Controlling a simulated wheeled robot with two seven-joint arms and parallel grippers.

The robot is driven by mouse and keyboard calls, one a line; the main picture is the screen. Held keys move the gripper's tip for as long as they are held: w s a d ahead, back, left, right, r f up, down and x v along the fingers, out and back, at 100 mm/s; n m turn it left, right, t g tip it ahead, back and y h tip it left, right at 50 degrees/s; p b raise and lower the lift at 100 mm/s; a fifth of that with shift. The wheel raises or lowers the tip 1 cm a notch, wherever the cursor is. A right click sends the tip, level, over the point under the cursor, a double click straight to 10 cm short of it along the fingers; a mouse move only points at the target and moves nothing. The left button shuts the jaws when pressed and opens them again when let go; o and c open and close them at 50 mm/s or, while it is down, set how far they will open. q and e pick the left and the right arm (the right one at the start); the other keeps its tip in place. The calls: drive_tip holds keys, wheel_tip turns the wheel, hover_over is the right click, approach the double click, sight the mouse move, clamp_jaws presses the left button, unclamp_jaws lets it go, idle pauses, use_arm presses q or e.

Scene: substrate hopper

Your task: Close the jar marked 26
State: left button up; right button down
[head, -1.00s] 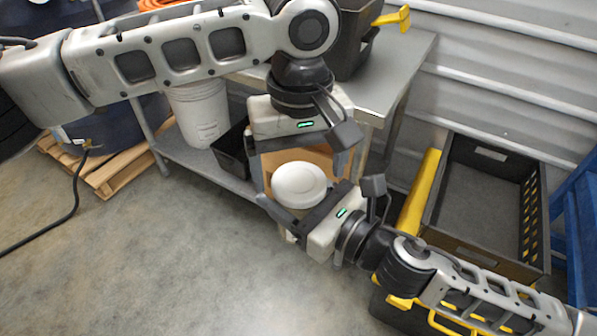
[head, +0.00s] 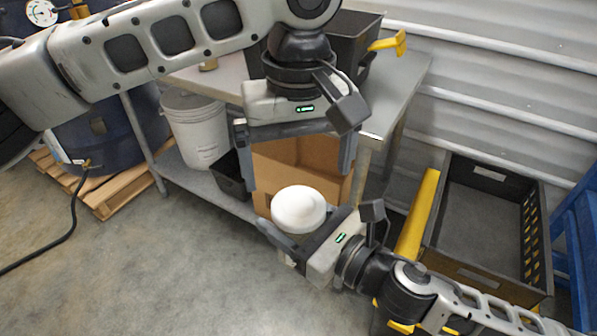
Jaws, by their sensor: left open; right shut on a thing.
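A jar with a white round lid (head: 299,208) shows in the middle of the head view. The lid sits on top of the jar, and whether it is tightened cannot be told. No number can be read on the jar. My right gripper (head: 284,240) is shut on the jar from the lower right and holds it above the floor; its fingers hide much of the jar's body. My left gripper (head: 298,172) is open and empty, pointing down just above and behind the lid, its two fingers wide apart and clear of it.
A metal table (head: 395,100) with a dark bin (head: 350,40) on top stands behind. A cardboard box (head: 300,165), a white bucket (head: 195,130) and a small black bin (head: 232,178) are under it. A black crate (head: 485,215) stands at right. The floor at lower left is clear.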

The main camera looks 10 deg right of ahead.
use_arm(q)
wheel_tip(320, 180, up, 10)
drive_tip(key=shift+f, duration=0.2)
idle(0.5)
drive_tip(key=w+d+f+m+t+h, duration=0.1)
drive_tip(key=w+d+f+m+h, duration=0.15)
drive_tip(key=w+f+h, duration=0.75)
drive_tip(key=w+a+f+n+t+y, duration=0.1)
drive_tip(key=w+a+f+t, duration=0.2)
drive_tip(key=f, duration=0.5)
drive_tip(key=a+f+n+t+y, duration=0.1)
drive_tip(key=a+f+t, duration=0.2)
drive_tip(key=a+f, duration=0.35)
drive_tip(key=s+a+f+m+t+y, duration=0.1)
drive_tip(key=s+a+f, duration=0.3)
drive_tip(key=s, duration=0.3)
drive_tip(key=s+a+f+m+t+y, duration=0.1)
drive_tip(key=s+a+f+y, duration=0.1)
drive_tip(key=s+a+f, duration=0.3)
drive_tip(key=s+a+f+m+t+y, duration=0.1)
drive_tip(key=s+a+f, duration=0.3)
drive_tip(key=s+f, duration=0.4)
drive_tip(key=shift+s+a+y, duration=0.25)
drive_tip(key=shift+s+y, duration=0.25)
drive_tip(key=shift+s, duration=0.55)
